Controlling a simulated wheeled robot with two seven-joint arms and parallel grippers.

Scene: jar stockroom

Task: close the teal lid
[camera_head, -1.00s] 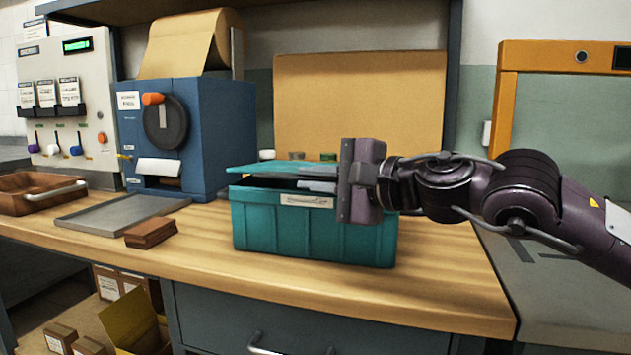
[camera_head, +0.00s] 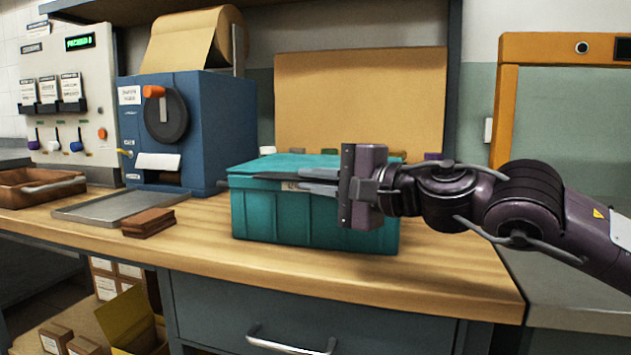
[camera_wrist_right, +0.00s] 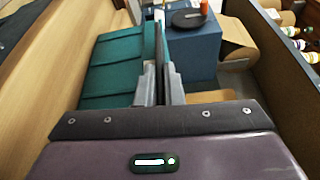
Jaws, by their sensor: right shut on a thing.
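The teal crate (camera_head: 270,220) stands on the wooden worktop, and its ribbed wall shows at left in the right wrist view (camera_wrist_right: 110,72). Its teal lid (camera_head: 285,164) lies nearly flat across the top; I cannot tell whether it is fully seated. My right gripper (camera_head: 285,180) reaches in from the right, its fingers along the crate's front upper edge. It is shut on the lid's front edge; the fingers also show in the right wrist view (camera_wrist_right: 161,85) and hide part of the rim and label. My left gripper is not in view.
Left of the crate are a blue machine (camera_head: 215,130), a grey tray (camera_head: 100,206) and a brown stack (camera_head: 148,222). A brown bin (camera_head: 30,192) sits farther left. A cardboard panel (camera_head: 360,100) and several small jars stand behind. The worktop in front is clear.

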